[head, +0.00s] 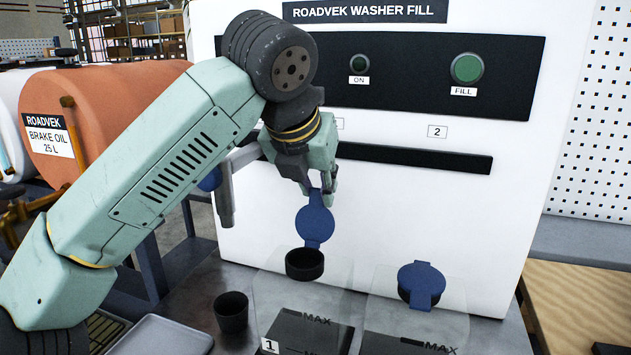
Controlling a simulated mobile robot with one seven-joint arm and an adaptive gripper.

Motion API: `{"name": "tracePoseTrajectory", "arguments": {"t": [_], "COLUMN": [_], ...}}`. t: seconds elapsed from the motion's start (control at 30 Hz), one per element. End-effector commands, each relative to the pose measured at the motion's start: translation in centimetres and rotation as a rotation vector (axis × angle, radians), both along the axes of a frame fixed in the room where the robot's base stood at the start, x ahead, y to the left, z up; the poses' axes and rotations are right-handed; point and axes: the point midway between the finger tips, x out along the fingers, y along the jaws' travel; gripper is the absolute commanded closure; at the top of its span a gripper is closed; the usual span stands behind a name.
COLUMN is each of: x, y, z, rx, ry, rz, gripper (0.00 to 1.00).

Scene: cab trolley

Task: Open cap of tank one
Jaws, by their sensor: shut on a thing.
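Tank one (262,302) is a clear tank marked 1, at the front centre of the head view. Its dark round neck (304,265) shows an open mouth. The blue cap of tank one (315,222) stands raised above and behind the neck, its lower edge close to the neck's back rim. My gripper (326,190) is at the cap's top edge, shut on the blue tab there. The fingertips are small and partly hidden by the gripper body.
Tank two (455,302), to the right, has its blue cap (421,280) down over its neck. A grey nozzle (225,195) hangs left of my gripper. A dark cup (231,312) and a grey tray (160,336) stand at front left. The white washer panel (400,220) rises close behind.

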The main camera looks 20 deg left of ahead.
Motion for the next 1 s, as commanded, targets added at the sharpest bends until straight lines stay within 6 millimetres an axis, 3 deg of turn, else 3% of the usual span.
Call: {"name": "tracePoseTrajectory", "arguments": {"t": [0.2, 0.23, 0.53, 0.87, 1.0], "x": [0.1, 0.1, 0.1, -0.1, -0.9], "y": [0.0, 0.0, 0.0, 0.0, 0.1], "z": [0.0, 0.0, -0.1, 0.1, 1.2], "rx": [0.0, 0.0, 0.0, 0.0, 0.001], "ry": [-0.002, -0.002, 0.0, 0.0, 0.0], "rz": [0.0, 0.0, 0.0, 0.0, 0.001], "gripper": [1.0, 0.79, 0.58, 0.58, 0.58]}}
